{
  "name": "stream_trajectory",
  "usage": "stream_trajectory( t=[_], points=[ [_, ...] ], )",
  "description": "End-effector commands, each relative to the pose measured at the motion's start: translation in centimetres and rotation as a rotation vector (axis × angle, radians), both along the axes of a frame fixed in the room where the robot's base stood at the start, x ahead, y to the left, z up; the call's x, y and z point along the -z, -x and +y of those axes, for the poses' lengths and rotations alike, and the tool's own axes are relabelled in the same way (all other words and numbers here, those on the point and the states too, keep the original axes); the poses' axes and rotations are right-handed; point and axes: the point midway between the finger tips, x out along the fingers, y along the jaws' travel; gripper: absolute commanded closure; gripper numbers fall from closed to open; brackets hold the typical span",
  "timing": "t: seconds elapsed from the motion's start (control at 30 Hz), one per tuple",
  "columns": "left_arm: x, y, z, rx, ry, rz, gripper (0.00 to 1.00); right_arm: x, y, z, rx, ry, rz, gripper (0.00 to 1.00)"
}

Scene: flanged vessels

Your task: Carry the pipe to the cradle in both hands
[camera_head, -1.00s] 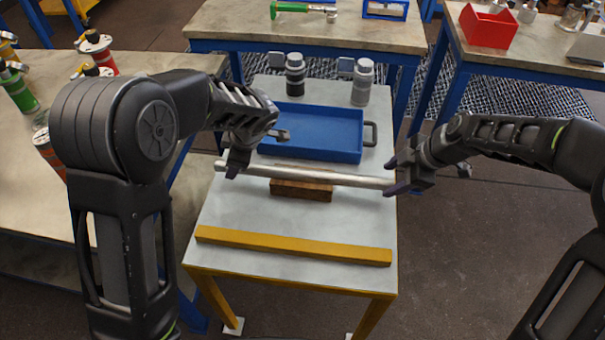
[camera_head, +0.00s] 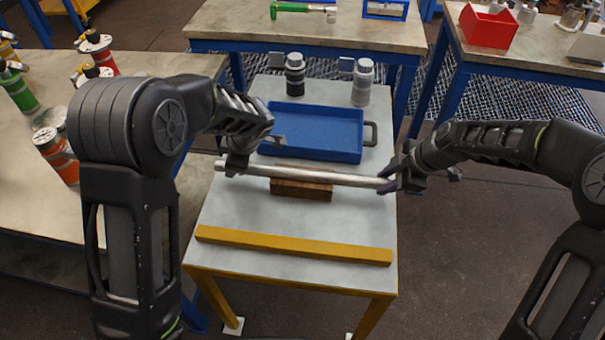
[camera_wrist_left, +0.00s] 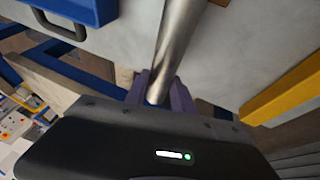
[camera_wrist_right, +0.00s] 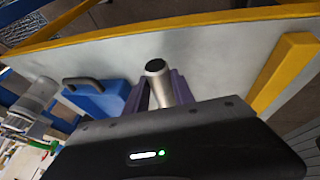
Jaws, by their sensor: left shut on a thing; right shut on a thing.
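The pipe (camera_head: 310,178) is a long silver-grey bar lying crosswise over the work table, close above or against a brown wooden block (camera_head: 301,190); I cannot tell whether they touch. My left gripper (camera_head: 236,165) is shut on the pipe near its left end. In the left wrist view the pipe (camera_wrist_left: 176,40) runs between the fingers. My right gripper (camera_head: 388,181) is shut on the pipe's right end. In the right wrist view the pipe's round end (camera_wrist_right: 157,68) shows between the fingers. No thing is clearly recognisable as the cradle; the block may be part of it.
A yellow bar (camera_head: 292,246) lies along the table's front. Bare grey tabletop lies between block and bar. A side bench (camera_head: 125,65) stands left.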

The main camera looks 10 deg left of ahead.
Motion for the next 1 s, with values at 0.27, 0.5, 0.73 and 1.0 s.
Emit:
stream_trajectory(
  t=[0.27,0.5,0.73,1.0],
  points=[
    [-0.01,-0.02,0.00,0.000,0.000,-0.001,1.00,-0.01,-0.01,0.00,0.000,0.000,0.000,1.00],
    [-0.03,-0.02,-0.01,0.000,0.000,-0.001,1.00,-0.02,0.00,-0.01,0.000,0.000,0.000,1.00],
    [-0.03,-0.03,-0.01,0.000,0.000,-0.001,1.00,-0.02,0.00,-0.01,0.000,0.000,0.000,1.00],
    [-0.03,-0.03,-0.01,0.000,0.000,-0.001,1.00,-0.02,-0.01,-0.01,0.000,0.000,0.000,1.00]
  ],
)
